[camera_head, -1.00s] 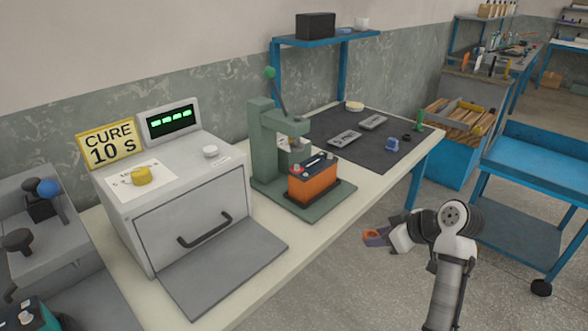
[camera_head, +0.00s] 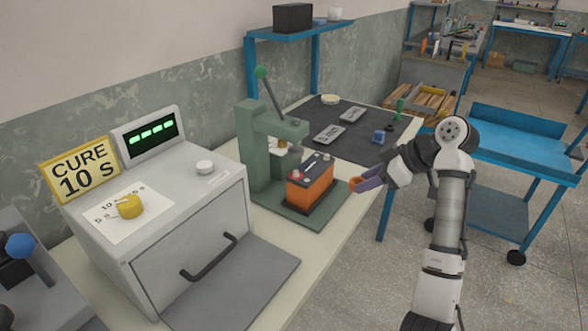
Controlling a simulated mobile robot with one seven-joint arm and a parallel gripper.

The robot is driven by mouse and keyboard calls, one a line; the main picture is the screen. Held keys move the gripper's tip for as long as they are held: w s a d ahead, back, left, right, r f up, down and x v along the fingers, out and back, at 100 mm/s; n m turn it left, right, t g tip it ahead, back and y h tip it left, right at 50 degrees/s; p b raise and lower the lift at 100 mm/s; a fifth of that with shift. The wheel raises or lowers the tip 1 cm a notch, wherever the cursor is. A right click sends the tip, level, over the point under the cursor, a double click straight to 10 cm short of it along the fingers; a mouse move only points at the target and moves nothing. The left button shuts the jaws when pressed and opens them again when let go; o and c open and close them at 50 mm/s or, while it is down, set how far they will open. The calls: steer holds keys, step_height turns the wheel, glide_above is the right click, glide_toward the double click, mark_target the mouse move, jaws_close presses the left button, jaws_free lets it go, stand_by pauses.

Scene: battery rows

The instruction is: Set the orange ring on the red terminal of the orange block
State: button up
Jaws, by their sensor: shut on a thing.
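The orange block (camera_head: 311,192) has a dark top and stands on the base of the green press (camera_head: 257,155). A small red terminal (camera_head: 292,173) shows on its top, at the left front. My gripper (camera_head: 358,184) is just right of the block, over the bench's front edge, at about the height of its upper part. It is shut on the orange ring (camera_head: 354,183), which shows small at the fingertips. The ring is apart from the red terminal. The fingers hide part of the ring.
The press lever rises behind the block. A dark mat (camera_head: 345,138) with small parts lies behind the block. A blue cart (camera_head: 510,150) stands right.

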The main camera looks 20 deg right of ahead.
steer(key=p, duration=0.2)
glide_toward(297, 171)
step_height(297, 171, down, 4)
steer(key=w+a, duration=0.1)
steer(key=w+a+p, duration=0.1)
steer(key=w+a, duration=0.1)
steer(key=shift+w+a+r, duration=0.1)
steer(key=shift+a+r, duration=0.1)
steer(key=shift+r, duration=0.15)
steer(key=shift+w+a+f, duration=0.2)
steer(key=shift+a+f, duration=0.05)
steer(key=shift+f, duration=0.5)
steer(key=shift+c, duration=0.3)
steer(key=shift+d+f, duration=0.1)
steer(key=shift+f, duration=0.15)
steer(key=shift+f, duration=0.1)
steer(key=o, duration=1.1)
